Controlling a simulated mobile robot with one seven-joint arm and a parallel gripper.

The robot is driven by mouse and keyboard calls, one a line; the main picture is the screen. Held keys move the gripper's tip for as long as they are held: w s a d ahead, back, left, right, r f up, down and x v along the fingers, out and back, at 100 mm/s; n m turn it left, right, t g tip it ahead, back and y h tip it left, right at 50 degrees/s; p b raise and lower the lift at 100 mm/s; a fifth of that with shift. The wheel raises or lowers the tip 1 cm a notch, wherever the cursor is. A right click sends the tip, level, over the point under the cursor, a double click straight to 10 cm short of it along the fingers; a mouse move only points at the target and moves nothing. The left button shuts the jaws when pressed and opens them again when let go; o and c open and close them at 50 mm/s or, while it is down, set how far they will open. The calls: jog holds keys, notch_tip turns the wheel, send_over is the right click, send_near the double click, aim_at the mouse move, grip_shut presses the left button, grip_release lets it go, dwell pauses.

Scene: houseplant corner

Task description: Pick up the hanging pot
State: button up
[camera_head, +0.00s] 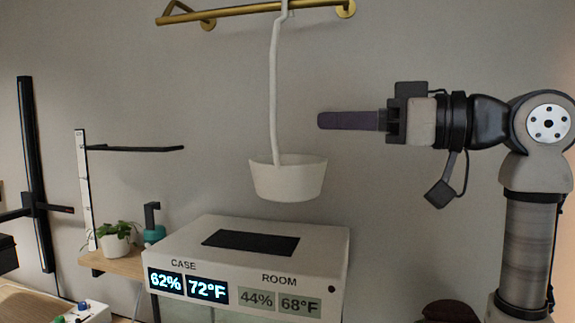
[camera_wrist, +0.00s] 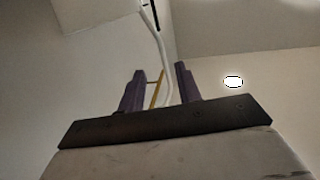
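The hanging pot (camera_head: 288,182) is a white, tapered bowl on a long white stem (camera_head: 274,90), which is hooked over a brass rail. It hangs upright just above a display case. My gripper (camera_head: 320,120) is to the right of the stem and higher than the pot, its dark purple fingers pointing left, apart from both. In the wrist view my gripper (camera_wrist: 159,68) has its two fingers apart, with nothing held between them. The white stem (camera_wrist: 162,45) shows beyond the fingers. A pale shape at the upper left there may be the pot; I cannot tell.
The brass rail (camera_head: 240,12) is on the wall above. The white display case (camera_head: 320,245) with readouts stands below the pot. A small plant (camera_head: 116,240) and a teal bottle (camera_head: 153,226) are on a wooden shelf at left. Wall space beside the stem is clear.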

aim_at(276, 120)
jog(key=p+x, duration=0.1)
jog(key=x, duration=0.6)
jog(key=shift+s+a, duration=0.1)
jog(key=shift+a, duration=0.15)
jog(key=p+x, duration=0.2)
jog(key=x, duration=0.3)
jog(key=shift+d+f, duration=0.1)
jog(key=shift+f, duration=0.05)
jog(key=shift+c, duration=0.4)
grip_shut()
